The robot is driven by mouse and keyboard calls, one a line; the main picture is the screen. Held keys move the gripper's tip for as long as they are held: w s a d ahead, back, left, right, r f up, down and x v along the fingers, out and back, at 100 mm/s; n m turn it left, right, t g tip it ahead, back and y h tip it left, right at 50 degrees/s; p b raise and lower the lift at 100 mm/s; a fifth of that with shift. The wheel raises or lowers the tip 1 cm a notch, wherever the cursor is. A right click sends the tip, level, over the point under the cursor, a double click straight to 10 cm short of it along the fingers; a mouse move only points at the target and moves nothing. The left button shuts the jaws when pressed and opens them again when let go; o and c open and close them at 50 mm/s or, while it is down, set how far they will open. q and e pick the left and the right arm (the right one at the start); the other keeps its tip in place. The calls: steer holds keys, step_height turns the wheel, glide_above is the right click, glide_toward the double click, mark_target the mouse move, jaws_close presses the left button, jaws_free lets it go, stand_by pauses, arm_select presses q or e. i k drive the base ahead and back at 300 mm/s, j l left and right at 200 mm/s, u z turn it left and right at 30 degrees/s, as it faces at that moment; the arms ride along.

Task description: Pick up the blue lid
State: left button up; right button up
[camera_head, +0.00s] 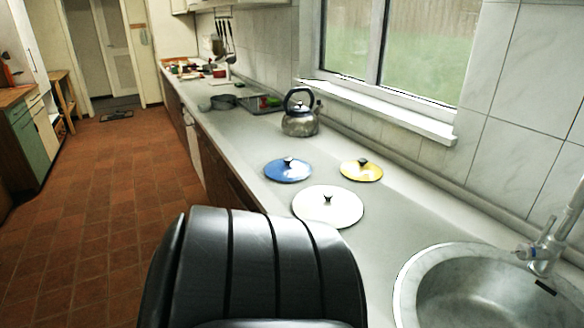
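The blue lid (288,170) lies flat on the grey counter (262,143), near its front edge, with a small black knob on top. A white lid (328,208) lies just in front of it and to the right. A yellow lid (361,171) lies to its right, nearer the wall. The blue lid shows whole, and nothing touches it from above. Neither of my grippers shows in the head view. A large black ribbed part fills the bottom middle, in front of the counter, and hides part of the counter's front.
A metal kettle (300,113) stands behind the lids. A round sink (490,290) with a tap (545,245) is at the lower right. A dark pan (223,102) and several small items stand farther back. The tiled floor (110,200) on the left is clear.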

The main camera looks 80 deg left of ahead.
mark_target(287, 170)
steer(key=u, duration=2.7)
steer(key=k+l+z, duration=0.1)
steer(key=z, duration=3.45)
steer(key=u, duration=3.1)
